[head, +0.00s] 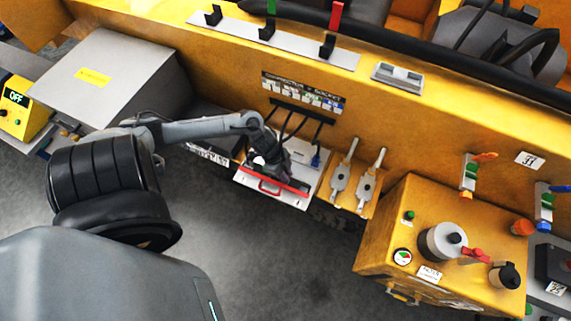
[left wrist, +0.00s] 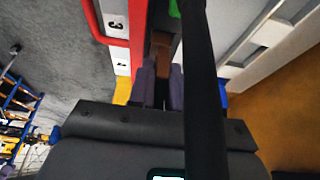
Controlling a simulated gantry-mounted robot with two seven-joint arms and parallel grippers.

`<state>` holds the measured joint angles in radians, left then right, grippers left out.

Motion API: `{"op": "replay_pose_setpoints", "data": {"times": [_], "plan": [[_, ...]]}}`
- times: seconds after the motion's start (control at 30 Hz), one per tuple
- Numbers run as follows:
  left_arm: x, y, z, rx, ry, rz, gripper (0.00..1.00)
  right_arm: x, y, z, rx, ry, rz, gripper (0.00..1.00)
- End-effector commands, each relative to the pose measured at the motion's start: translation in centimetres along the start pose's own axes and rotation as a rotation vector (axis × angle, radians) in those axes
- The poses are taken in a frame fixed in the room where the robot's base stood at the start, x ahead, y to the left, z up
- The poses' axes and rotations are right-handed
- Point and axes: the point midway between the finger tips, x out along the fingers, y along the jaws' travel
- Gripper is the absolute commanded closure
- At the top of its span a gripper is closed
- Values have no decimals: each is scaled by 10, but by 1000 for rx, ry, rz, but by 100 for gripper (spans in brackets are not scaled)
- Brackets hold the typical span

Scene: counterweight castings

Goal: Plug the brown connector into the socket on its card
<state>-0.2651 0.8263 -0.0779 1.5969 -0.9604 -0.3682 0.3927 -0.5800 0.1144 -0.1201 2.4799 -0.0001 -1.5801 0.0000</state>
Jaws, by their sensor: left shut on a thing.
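My left gripper (head: 270,173) is over the white panel (head: 305,152) with the red-edged front, below the yellow wall. In the left wrist view its two purple-grey fingers (left wrist: 162,70) are close together, shut on the brown connector (left wrist: 160,42), which shows just beyond the fingertips. A thick black cable (left wrist: 205,95) runs past the right of the fingers and hides part of that side. The socket's opening is hidden. My right gripper is not in view.
A blue connector (head: 315,160) hangs on a black cable at the panel's right. The connector and socket sign (head: 303,92) is on the wall above. Two grey levers (head: 369,180) stand to the right, then a yellow control box (head: 395,235). Grey floor lies in front.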

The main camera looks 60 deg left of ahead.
Motion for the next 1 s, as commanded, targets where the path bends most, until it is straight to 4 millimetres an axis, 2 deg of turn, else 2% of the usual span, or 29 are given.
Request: {"op": "replay_pose_setpoints", "data": {"times": [0.53, 0.57, 0.73, 1.0], "plan": [[13, 0, 5, 0, 0, 0, 100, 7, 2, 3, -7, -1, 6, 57], [12, 0, 5, 0, 0, 0, 77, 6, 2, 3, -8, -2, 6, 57], [12, 0, 5, 1, 1, 2, 52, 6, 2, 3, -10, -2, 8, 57], [12, 3, 4, 2, 2, 8, 52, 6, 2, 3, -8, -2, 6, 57]]}}
